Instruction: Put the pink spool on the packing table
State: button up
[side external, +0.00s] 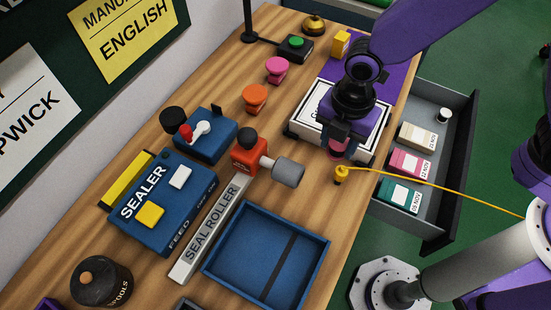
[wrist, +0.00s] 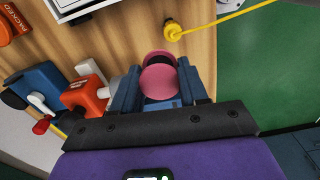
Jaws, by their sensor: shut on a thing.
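My gripper (side external: 340,138) is shut on the pink spool (side external: 337,148), low over the front edge area of the wooden packing table (side external: 205,110). In the wrist view, the spool (wrist: 158,80) sits between the two blue fingers of my gripper (wrist: 158,95), its round pink end facing the camera. Whether its lower end touches the table cannot be told. In the side view, the fingers hide much of it.
A yellow peg with a cable (side external: 341,174) stands close by the spool. A white-topped box (side external: 305,122) is behind my gripper. An open grey drawer (side external: 445,165) holds several boxes.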

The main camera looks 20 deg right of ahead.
jog(key=w+a+f, duration=0.3)
jog(key=f, duration=0.1)
jog(key=w+a+f, duration=0.4)
jog(key=shift+w+a, duration=0.1)
jog(key=shift+w, duration=0.05)
jog(key=shift+w+a+f, duration=0.1)
jog(key=shift+a+f, duration=0.05)
jog(key=shift+f, duration=1.6)
jog(key=shift+f, duration=0.1)
jog(key=o, duration=1.1)
jog(key=shift+o, duration=0.2)
notch_tip(320, 180, up, 12)
